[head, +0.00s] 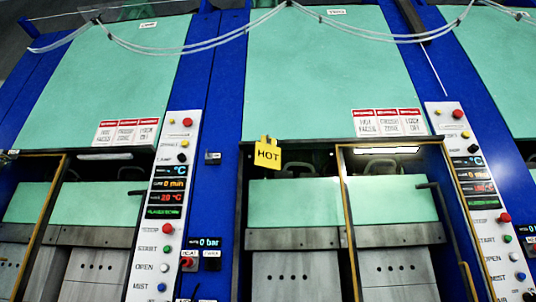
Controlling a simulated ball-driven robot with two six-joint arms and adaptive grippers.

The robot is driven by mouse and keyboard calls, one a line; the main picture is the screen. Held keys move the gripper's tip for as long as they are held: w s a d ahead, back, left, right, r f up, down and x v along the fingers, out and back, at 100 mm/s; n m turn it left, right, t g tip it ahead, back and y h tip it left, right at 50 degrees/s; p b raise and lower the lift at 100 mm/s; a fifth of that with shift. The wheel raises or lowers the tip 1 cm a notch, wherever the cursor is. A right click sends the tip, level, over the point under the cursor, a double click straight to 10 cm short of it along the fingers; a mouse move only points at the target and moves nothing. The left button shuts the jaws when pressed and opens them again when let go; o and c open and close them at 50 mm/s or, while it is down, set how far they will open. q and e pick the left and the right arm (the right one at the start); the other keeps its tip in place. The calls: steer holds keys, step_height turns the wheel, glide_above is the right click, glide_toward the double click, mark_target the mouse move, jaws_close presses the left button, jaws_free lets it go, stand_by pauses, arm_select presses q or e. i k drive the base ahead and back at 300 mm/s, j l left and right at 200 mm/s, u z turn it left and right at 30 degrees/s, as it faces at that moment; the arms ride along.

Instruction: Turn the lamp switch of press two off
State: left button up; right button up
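Neither of my grippers is in view. The middle press (318,75) has a pale green upper panel with a small top label too small to read. A white lamp strip (388,150) glows brightly under its upper panel. To its right stands a white control panel (489,236) with displays, buttons and a small black knob (472,148), which looks like the lamp switch; its setting is too small to tell. The left press (105,75) has a similar control panel (150,236), with a black knob (183,157) beside faint lettering like LAMP. Its lamp strip (103,156) looks dimmer.
A yellow HOT tag (267,154) hangs at the left of the middle press opening. Bronze-coloured door frames (348,225) stand at the openings. Blue columns (214,120) separate the presses. White cables (200,52) sag across the top. Red-headed warning signs (388,122) sit above the opening.

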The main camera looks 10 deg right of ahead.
mark_target(473, 149)
steer(key=z, duration=1.7)
steer(key=i+j, duration=0.15)
steer(key=i, duration=0.25)
steer(key=i+j, duration=0.15)
steer(key=i, duration=0.25)
steer(key=i+j, duration=0.2)
steer(key=i, duration=0.2)
steer(key=i+l+z, duration=0.05)
